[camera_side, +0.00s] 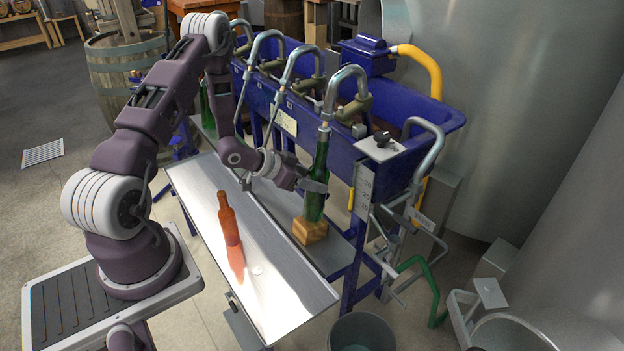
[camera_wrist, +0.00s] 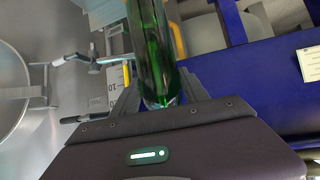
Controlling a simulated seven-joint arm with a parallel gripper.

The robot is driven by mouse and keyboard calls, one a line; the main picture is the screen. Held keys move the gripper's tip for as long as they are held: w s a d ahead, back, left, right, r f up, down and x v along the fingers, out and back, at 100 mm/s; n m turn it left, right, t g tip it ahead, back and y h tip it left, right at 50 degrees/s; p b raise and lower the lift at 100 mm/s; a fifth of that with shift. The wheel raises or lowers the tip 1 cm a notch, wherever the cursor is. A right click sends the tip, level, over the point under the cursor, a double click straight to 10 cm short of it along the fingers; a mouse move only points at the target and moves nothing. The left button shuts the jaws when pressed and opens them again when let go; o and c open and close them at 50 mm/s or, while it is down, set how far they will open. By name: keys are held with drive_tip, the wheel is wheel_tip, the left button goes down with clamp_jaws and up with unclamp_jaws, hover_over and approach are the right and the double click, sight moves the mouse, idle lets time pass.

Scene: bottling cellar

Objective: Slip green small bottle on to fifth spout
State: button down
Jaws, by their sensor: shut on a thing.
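The green bottle (camera_side: 318,178) stands about upright under the rightmost arched spout (camera_side: 345,82) of the blue filler. Its mouth meets the spout's lower end; I cannot tell how far the spout is inside the neck. Its foot is at a wooden block (camera_side: 310,232); I cannot tell whether it rests on it. My gripper (camera_side: 314,187) is shut on the bottle's body from the left. In the wrist view the green bottle (camera_wrist: 150,45) lies between my gripper's fingers (camera_wrist: 158,98). The bottle's mouth is out of that view.
An orange-red bottle (camera_side: 229,228) is on the pale metal bench (camera_side: 285,290) in front. Other spouts (camera_side: 298,62) line the blue trough (camera_side: 415,150) to the left. Another green bottle (camera_side: 207,108) stands behind my arm. A grey bucket (camera_side: 362,334) is at the lower right.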

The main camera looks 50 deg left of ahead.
drive_tip(key=shift+s+f, duration=0.1)
drive_tip(key=shift+f, duration=0.75)
idle(0.3)
drive_tip(key=shift+c, duration=2.4)
unclamp_jaws()
drive_tip(key=v, duration=0.7)
wheel_tip(320, 180, up, 18)
drive_tip(key=d+g+y, duration=0.3)
drive_tip(key=y, duration=0.2)
drive_tip(key=s+d+r+n+g+h, duration=0.1)
drive_tip(key=s+d+r, duration=0.3)
drive_tip(key=s+d, duration=0.4)
drive_tip(key=s+d+r+g+h, duration=0.1)
drive_tip(key=s+d+r, duration=0.4)
drive_tip(key=s, duration=0.9)
drive_tip(key=d+h, duration=0.1)
drive_tip(key=d, duration=0.2)
drive_tip(key=shift+s+n, duration=0.15)
drive_tip(key=shift+n, duration=0.25)
